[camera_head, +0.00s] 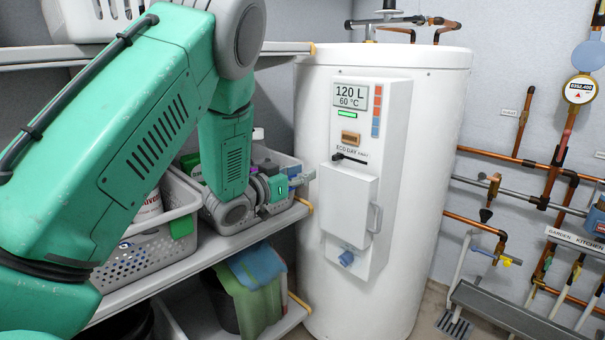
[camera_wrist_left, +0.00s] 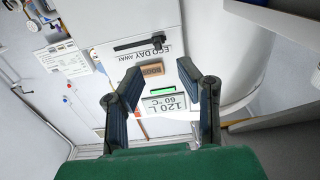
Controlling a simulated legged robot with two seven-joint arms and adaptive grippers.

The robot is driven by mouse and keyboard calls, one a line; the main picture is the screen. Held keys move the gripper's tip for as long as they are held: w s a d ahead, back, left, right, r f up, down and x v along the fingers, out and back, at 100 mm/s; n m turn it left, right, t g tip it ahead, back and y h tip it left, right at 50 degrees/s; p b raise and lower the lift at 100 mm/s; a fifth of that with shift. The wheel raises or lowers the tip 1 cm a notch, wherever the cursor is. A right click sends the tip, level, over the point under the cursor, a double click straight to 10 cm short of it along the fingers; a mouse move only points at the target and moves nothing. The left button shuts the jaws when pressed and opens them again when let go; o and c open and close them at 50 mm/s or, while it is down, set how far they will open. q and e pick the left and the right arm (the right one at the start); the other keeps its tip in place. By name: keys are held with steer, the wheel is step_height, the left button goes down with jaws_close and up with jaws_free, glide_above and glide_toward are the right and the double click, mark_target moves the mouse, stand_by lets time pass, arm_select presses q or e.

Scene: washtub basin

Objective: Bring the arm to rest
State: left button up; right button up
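My left arm comes in green from the left in the head view, and its gripper (camera_head: 293,180) is beside the shelf, left of the white water heater (camera_head: 420,150). In the left wrist view the two dark fingers of the left gripper (camera_wrist_left: 160,68) stand apart with nothing between them. Beyond the fingers the heater's control panel (camera_wrist_left: 110,55) shows upside down, with its display (camera_wrist_left: 165,104) and dark lever (camera_wrist_left: 138,44). The fingers look apart from the panel. My right gripper is in neither view.
A shelf unit (camera_head: 290,222) holds grey baskets (camera_head: 150,255) under and behind my left arm. Green and blue cloths (camera_head: 255,300) hang over a bin on the lower shelf. Copper pipes (camera_head: 500,155) and a round meter (camera_head: 580,90) are on the right wall.

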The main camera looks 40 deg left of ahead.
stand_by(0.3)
arm_select(q)
steer(key=s+d+f+n+g+y+p, duration=0.15)
steer(key=s+d+f+g, duration=0.3)
steer(key=f, duration=0.55)
steer(key=s+d+f+g+p, duration=0.25)
steer(key=s+d+f, duration=0.3)
steer(key=f, duration=0.35)
steer(key=s+d+f+g+p, duration=0.1)
steer(key=s+d+f+g, duration=0.2)
steer(key=s, duration=0.6)
steer(key=s+d+f+m+g+p, duration=0.1)
steer(key=s+d+f+g, duration=0.2)
steer(key=s, duration=0.6)
steer(key=s+d+f+g+p, duration=0.1)
steer(key=s+d+f+g, duration=0.2)
steer(key=s, duration=0.6)
steer(key=shift+s+d+f+g, duration=0.4)
steer(key=shift+f+g, duration=0.3)
steer(key=shift+f, duration=0.05)
steer(key=shift+w, duration=0.1)
